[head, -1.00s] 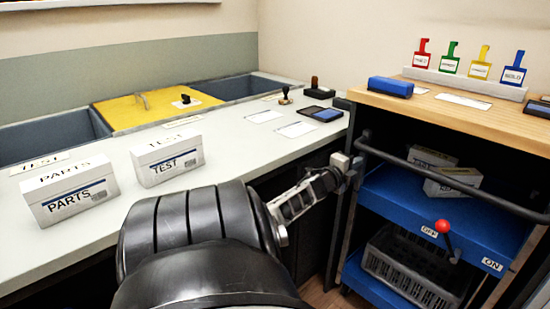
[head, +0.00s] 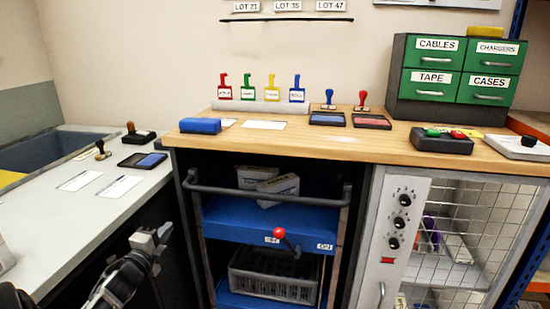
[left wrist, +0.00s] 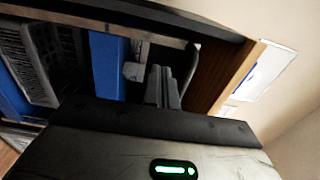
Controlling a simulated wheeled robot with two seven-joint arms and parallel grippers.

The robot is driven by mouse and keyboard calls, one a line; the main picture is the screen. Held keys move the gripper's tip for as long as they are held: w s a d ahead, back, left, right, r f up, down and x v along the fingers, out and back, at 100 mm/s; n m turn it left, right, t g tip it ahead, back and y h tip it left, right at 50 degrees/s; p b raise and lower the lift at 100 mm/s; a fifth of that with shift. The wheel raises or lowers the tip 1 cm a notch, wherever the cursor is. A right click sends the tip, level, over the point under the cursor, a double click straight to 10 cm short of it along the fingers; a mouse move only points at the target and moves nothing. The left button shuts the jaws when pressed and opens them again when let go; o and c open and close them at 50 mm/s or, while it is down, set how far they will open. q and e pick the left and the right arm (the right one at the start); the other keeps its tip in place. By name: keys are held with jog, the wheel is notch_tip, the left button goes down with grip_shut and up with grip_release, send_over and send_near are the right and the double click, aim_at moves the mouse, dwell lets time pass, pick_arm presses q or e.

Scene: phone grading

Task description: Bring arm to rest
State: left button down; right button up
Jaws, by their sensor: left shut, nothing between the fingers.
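My left gripper (head: 151,240) shows at the lower left of the head view, in front of the counter's edge and left of the blue cart. Its fingers are shut with nothing between them. In the left wrist view its fingers (left wrist: 162,87) stand together, with the cart's blue shelf behind and to the left. My right gripper does not show in any view.
The blue cart (head: 245,222) with a dark push bar (head: 262,196) stands close right of my left gripper. The grey counter (head: 60,205) is at left, the wooden bench (head: 330,140) behind. A mesh-door cabinet (head: 455,240) stands at right.

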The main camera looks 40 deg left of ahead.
pick_arm(q)
jog(key=shift+d, duration=0.1)
jog(key=s+d+f+n+g+h, duration=0.1)
jog(key=d+f+n+h, duration=0.2)
jog(key=d, duration=1)
jog(key=s+d+f+n+g+h, duration=0.1)
jog(key=d+f+n+g+h, duration=0.15)
jog(key=d, duration=0.95)
jog(key=s+d+f+n+h, duration=0.1)
jog(key=d+f+n+h, duration=0.2)
jog(key=d, duration=1)
jog(key=s+d+r+n+g+h, duration=0.1)
jog(key=s+d+r+h, duration=0.1)
jog(key=d, duration=0.4)
jog(key=s+d+r+n+g+h, duration=0.1)
jog(key=s+d+r+n+h, duration=0.15)
jog(key=d, duration=0.35)
notch_tip(320, 180, up, 7)
jog(key=a+m+y+p, duration=0.1)
jog(key=a+y+p, duration=0.1)
jog(key=p, duration=1)
jog(key=shift+s+a+f, duration=0.15)
jog(key=shift+a+f, duration=0.05)
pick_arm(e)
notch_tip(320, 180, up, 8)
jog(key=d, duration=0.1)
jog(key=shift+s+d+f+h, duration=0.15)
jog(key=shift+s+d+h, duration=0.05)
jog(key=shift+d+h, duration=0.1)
